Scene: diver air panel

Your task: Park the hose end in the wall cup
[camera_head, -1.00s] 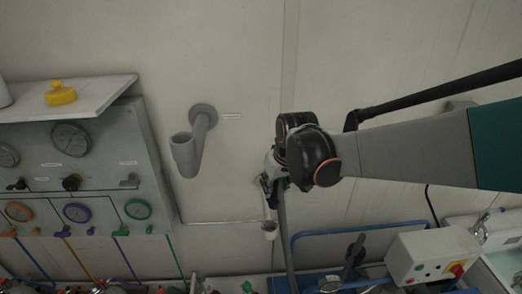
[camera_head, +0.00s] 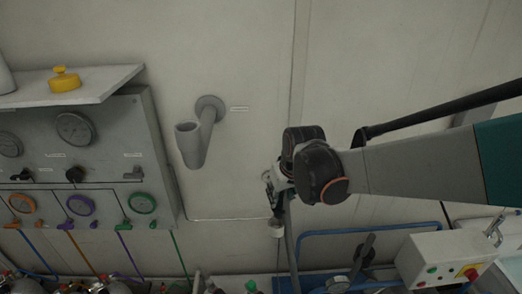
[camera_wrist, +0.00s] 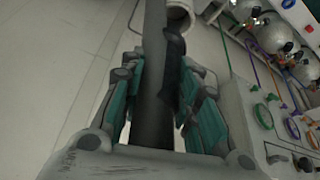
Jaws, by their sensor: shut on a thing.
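The grey wall cup (camera_head: 190,143) sits open side up on a short pipe from a round wall flange. My gripper (camera_head: 276,190) is to the right of the cup and lower in the picture, apart from it. It is shut on the dark grey hose (camera_wrist: 155,75), which passes between its teal fingers in the wrist view. The hose (camera_head: 290,240) hangs down from my gripper in the head view. A pale open-ended fitting (camera_head: 276,229) shows just below my gripper, and a pale round rim (camera_wrist: 180,16) shows beyond the fingers in the wrist view; its join to the hose is unclear.
A gauge panel (camera_head: 110,180) with coloured valves and a shelf (camera_head: 105,82) bearing a yellow object (camera_head: 64,80) stand left of the cup. A blue rail (camera_head: 370,230) and white control box (camera_head: 440,262) are at lower right. The wall between cup and gripper is clear.

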